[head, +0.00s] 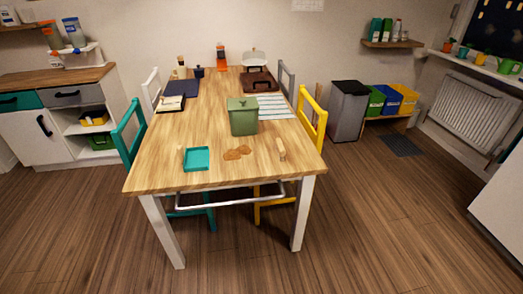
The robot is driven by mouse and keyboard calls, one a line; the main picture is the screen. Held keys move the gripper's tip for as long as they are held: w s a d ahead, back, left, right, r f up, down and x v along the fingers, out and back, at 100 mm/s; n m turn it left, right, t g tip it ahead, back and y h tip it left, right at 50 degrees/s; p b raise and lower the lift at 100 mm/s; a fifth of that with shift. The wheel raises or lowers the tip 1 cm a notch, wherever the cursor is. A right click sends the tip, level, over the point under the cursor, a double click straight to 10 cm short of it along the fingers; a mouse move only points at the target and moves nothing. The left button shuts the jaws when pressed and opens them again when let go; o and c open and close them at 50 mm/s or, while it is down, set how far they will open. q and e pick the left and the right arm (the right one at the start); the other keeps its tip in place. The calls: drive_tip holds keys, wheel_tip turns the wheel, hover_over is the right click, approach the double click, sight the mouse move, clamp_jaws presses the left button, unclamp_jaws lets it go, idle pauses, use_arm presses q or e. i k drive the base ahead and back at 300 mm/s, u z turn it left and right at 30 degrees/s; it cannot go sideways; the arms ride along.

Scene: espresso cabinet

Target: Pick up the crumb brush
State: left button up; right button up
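A small pale wooden piece, which looks like the crumb brush (282,149), lies near the front right of the wooden table (160,150). Its fine detail is too small to tell. Brown crumb-like pieces (237,153) lie to its left, and a teal tray (196,166) lies further left near the front edge. Neither of my grippers shows in the head view.
A green lidded box (243,118) stands behind the brown pieces. A teal chair (129,133) stands at the left side and a yellow chair (313,118) at the right. The floor in front (235,260) is clear.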

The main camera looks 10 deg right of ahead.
sight(280, 149)
drive_tip(key=k, duration=0.55)
drive_tip(key=i, duration=1.3)
drive_tip(key=u, duration=0.75)
